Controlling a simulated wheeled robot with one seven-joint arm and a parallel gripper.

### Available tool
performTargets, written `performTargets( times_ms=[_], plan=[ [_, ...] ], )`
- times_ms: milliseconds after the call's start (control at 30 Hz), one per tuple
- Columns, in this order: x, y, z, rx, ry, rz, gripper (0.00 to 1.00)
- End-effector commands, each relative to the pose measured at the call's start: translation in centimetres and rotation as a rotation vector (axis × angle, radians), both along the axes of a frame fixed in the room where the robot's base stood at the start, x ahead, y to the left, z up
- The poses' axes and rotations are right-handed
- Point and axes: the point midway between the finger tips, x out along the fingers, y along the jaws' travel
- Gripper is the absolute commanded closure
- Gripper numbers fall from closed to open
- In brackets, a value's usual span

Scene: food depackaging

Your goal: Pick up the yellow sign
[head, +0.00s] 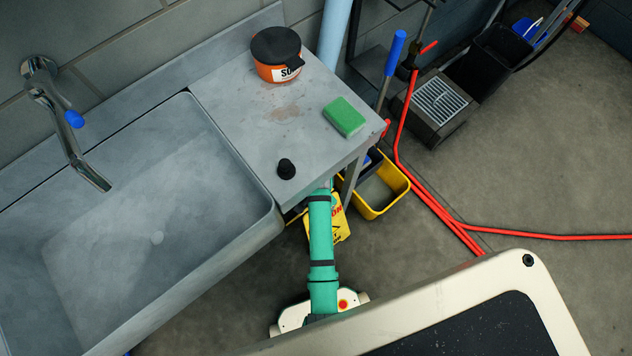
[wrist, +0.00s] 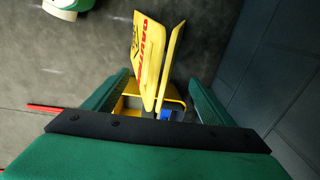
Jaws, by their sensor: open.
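The yellow sign (head: 338,226) stands on the floor by the sink counter, partly hidden behind my green arm in the head view. In the wrist view the yellow sign (wrist: 150,50) shows as two folded panels with red lettering. My gripper (wrist: 160,83) is open, with one green finger on each side of the sign's near end in that view. I cannot tell whether the fingers touch it. In the head view my gripper is hidden.
A yellow bucket (head: 383,208) stands close to the sign. The metal counter (head: 235,85) overhangs, bearing an orange tub (head: 277,72), green sponge (head: 345,116) and black knob (head: 286,169). A red hose (head: 430,203) crosses the floor. Open floor (head: 530,150) lies to the right.

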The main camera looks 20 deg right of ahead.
Motion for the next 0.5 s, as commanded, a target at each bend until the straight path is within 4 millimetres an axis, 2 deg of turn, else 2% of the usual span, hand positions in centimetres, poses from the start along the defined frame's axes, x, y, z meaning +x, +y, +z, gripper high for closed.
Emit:
performTargets(
  times_ms=[167,500],
  plan=[
    [0.4,-0.2,0.0,0.019,0.051,-0.040,0.23],
    [0.4,-0.2,-4.5,0.019,0.055,-0.041,0.23]
  ],
)
